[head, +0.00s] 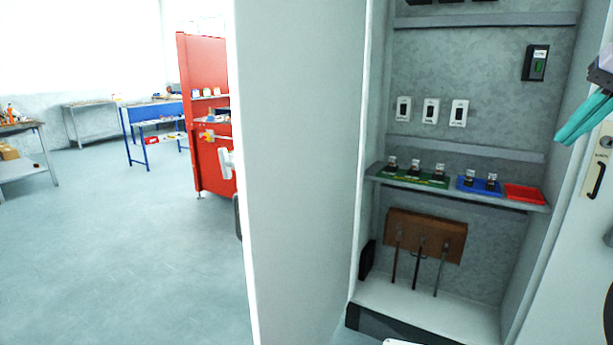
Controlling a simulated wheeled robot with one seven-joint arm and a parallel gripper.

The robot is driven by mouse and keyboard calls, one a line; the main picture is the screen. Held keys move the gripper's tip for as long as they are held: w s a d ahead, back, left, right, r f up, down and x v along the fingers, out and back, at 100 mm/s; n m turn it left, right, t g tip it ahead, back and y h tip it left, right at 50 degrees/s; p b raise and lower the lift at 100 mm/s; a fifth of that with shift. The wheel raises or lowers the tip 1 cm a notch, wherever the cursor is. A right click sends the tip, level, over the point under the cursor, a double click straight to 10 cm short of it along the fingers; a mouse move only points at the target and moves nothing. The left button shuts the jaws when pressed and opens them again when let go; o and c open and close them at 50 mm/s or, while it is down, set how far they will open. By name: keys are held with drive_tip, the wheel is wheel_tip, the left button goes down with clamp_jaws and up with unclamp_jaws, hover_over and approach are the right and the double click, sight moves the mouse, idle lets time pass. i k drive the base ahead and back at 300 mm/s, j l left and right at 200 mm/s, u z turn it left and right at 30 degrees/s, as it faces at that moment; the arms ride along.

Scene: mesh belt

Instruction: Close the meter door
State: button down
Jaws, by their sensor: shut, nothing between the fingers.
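A tall cabinet stands open, with its grey back wall (412,70) and shelf in view. A wide pale door panel (300,170) stands open at the cabinet's left side, with a dark handle on its far left edge. Another pale panel (603,218) with a dark handle and round lock shows at the right edge, partly cut off. No label tells which is the meter door. My gripper (568,136), with teal fingers, is at the upper right, shut and empty. It overlaps the right panel in the picture; I cannot tell whether they touch.
Several tools hang from a brown holder (425,232) below. A red cabinet (205,110), a blue-framed bench (150,122) and open grey floor (110,250) lie to the left.

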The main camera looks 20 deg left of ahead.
sight(296, 70)
drive_tip(key=k+j+z, duration=0.15)
drive_tip(key=k+j, duration=0.2)
drive_tip(key=j, duration=0.2)
drive_tip(key=k+j+z, duration=0.1)
drive_tip(key=k+j, duration=0.3)
drive_tip(key=j+z, duration=0.1)
drive_tip(key=j, duration=1.1)
drive_tip(key=k+j+z, duration=0.1)
drive_tip(key=j, duration=1.1)
drive_tip(key=l, duration=0.2)
